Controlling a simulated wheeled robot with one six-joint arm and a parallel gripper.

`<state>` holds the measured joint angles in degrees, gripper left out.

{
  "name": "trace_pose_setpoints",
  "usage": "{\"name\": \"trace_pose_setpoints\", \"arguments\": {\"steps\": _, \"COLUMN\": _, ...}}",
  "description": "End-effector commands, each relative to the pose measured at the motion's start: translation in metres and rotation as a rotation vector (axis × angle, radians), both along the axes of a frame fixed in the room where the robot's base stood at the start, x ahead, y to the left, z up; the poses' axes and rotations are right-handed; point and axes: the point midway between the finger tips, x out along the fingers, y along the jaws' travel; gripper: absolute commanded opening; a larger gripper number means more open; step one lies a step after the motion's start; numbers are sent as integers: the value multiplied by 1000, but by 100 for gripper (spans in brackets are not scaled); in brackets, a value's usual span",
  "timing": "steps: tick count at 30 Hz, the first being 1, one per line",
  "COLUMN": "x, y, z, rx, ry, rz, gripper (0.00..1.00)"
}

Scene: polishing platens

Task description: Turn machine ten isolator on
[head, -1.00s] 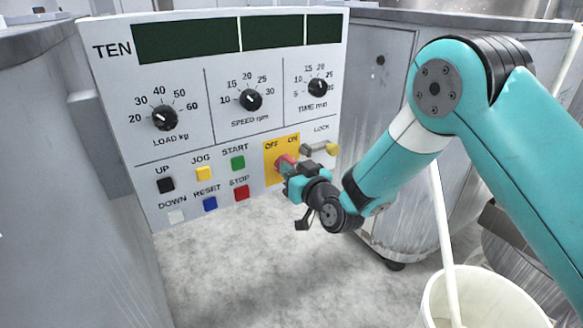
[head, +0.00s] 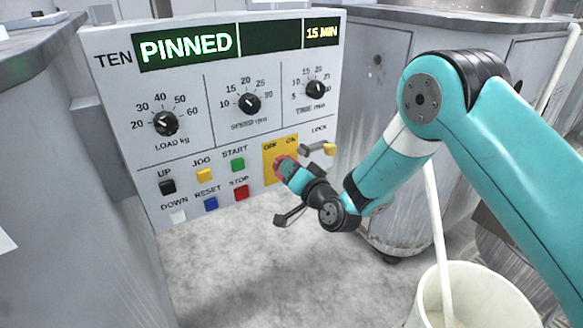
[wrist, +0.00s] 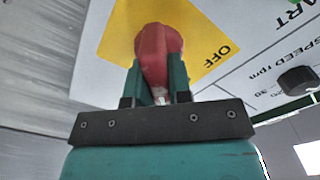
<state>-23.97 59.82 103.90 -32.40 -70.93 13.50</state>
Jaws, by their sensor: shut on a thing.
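The machine ten panel (head: 215,120) faces me with its displays lit, reading PINNED on the left and 15 MIN on the right. The isolator is a red rotary handle (wrist: 157,55) on a yellow plate (wrist: 205,25) marked OFF and ON. In the head view my gripper (head: 284,168) covers most of the red handle (head: 281,161) and its pointing direction is hard to read. In the wrist view my gripper (wrist: 157,85) is shut on the red handle, one finger on each side.
Push buttons, including the red STOP (head: 241,193), are to the left. Dials are above. A white bucket (head: 425,310) stands on the floor at lower right.

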Motion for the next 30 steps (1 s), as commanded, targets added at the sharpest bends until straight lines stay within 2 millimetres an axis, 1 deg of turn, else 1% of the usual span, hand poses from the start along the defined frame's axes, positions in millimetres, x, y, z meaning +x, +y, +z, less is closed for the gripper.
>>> {"name": "trace_pose_setpoints", "arguments": {"steps": 16, "x": 0, "y": -1, "z": -1, "rx": 22, "ry": 17, "rz": -1, "gripper": 0}}
{"name": "trace_pose_setpoints", "arguments": {"steps": 17, "x": 0, "y": -1, "z": -1, "rx": 22, "ry": 17, "rz": -1, "gripper": 21}}
{"name": "trace_pose_setpoints", "arguments": {"steps": 18, "x": 0, "y": -1, "z": -1, "rx": 22, "ry": 17, "rz": -1, "gripper": 31}}
{"name": "trace_pose_setpoints", "arguments": {"steps": 20, "x": 0, "y": -1, "z": -1, "rx": 21, "ry": 17, "rz": -1, "gripper": 44}}
{"name": "trace_pose_setpoints", "arguments": {"steps": 30, "x": -1, "y": -1, "z": -2, "rx": 19, "ry": 15, "rz": 0, "gripper": 45}}
